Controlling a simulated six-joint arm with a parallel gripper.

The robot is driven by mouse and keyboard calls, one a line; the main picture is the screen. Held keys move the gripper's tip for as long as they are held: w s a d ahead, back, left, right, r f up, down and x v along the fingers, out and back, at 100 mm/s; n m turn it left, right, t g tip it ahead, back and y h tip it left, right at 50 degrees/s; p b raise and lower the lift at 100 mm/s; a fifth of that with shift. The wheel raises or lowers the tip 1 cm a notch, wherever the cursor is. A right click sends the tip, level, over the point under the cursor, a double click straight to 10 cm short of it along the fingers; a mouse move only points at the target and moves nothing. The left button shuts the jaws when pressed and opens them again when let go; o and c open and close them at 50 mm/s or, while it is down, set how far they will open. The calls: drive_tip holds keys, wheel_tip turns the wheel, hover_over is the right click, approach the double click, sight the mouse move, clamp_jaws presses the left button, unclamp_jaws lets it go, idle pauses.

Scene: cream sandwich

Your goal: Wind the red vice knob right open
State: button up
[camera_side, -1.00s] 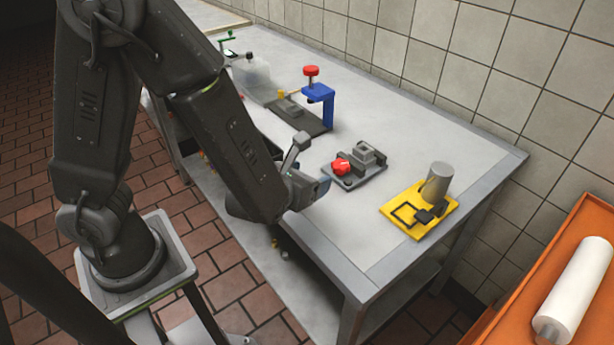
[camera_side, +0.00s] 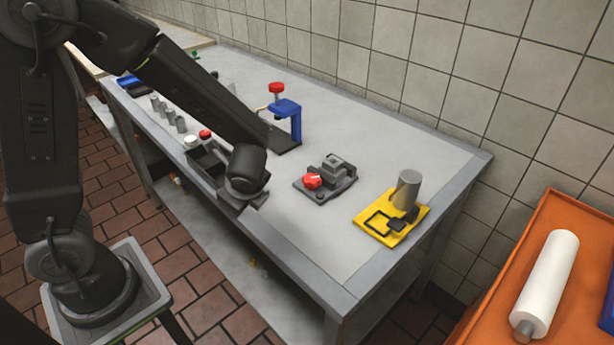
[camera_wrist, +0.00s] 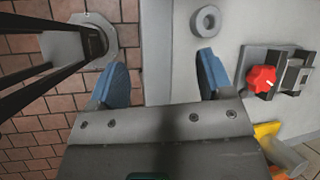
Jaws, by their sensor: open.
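The red knob (camera_side: 312,181) sits on the front left of a small grey vice (camera_side: 338,184) on the table. In the wrist view the knob (camera_wrist: 261,79) is right of my fingers, with a small pale mark on its face, and the grey vice block (camera_wrist: 292,77) is beyond it. My gripper (camera_wrist: 162,80) is open, its two blue-tipped fingers wide apart with nothing between them. It is apart from the knob, over the table's front edge. In the side view my wrist hides most of the gripper.
A yellow plate (camera_side: 372,234) bearing a grey cylinder (camera_side: 407,189) is right of the vice. A blue clamp stand (camera_side: 290,108) with a red top is behind it. Several small items stand at the back left. An orange surface (camera_side: 490,290) holds a white roll (camera_side: 548,282).

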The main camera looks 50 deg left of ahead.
drive_tip(key=w+d+r+n+h, duration=0.25)
drive_tip(key=w+n+h, duration=0.2)
drive_tip(key=n, duration=0.25)
drive_tip(key=n+t+h, duration=0.2)
drive_tip(key=n+h, duration=0.1)
drive_tip(key=n, duration=0.3)
approach(309, 179)
drive_tip(key=x, duration=0.9)
drive_tip(key=c, duration=0.9)
